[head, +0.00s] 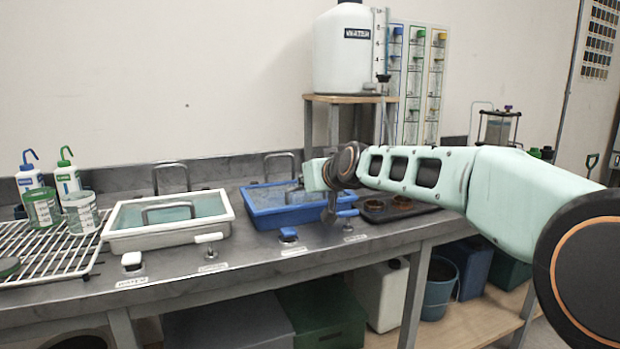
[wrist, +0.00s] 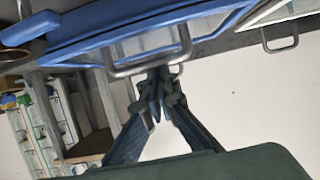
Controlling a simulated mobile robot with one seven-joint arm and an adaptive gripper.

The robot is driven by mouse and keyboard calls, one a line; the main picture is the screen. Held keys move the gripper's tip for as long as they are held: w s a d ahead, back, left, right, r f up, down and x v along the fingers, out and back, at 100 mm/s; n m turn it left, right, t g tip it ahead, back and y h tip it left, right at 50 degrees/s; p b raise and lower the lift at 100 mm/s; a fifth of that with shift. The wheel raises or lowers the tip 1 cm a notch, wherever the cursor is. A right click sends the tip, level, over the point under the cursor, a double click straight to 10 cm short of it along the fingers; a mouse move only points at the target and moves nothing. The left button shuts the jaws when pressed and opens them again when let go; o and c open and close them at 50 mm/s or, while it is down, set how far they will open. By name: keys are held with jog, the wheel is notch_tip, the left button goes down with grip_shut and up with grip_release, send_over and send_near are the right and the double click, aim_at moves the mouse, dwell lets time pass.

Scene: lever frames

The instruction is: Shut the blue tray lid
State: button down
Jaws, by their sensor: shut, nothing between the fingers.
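The blue tray (head: 262,218) sits on the grey metal bench, right of the white tray. A pale, glassy panel shows inside its blue rim, with a grey loop handle that is clear in the wrist view (wrist: 150,66). I cannot tell whether the lid lies fully flat. My gripper (head: 300,188) is over the right part of the blue tray and hides some of it. In the wrist view my gripper (wrist: 160,76) has its fingers together and empty, by the handle's bar. Whether they touch it is unclear.
The white tray (head: 120,242) stands to the left, beside a wire rack (head: 45,255) with bottles and jars. Small levers (head: 288,235) line the bench front. A dark tray (head: 415,208) is to the right. A wooden stand (head: 350,99) with a white water tank is behind.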

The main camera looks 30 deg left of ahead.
jog(key=f, duration=0.2)
jog(key=shift+s+d+f, duration=0.15)
jog(key=shift+s+f, duration=0.05)
jog(key=shift+f, duration=0.2)
jog(key=shift+d+f+b, duration=0.1)
jog(key=shift+f+b, duration=0.2)
jog(key=shift+b, duration=0.05)
jog(key=shift+d, duration=0.1)
notch_tip(320, 180, up, 7)
jog(key=p, duration=0.3)
jog(key=s+d+f+b, duration=0.2)
jog(key=s+d+f, duration=0.3)
jog(key=d, duration=0.1)
jog(key=shift+s+d, duration=0.25)
jog(key=shift+d, duration=0.15)
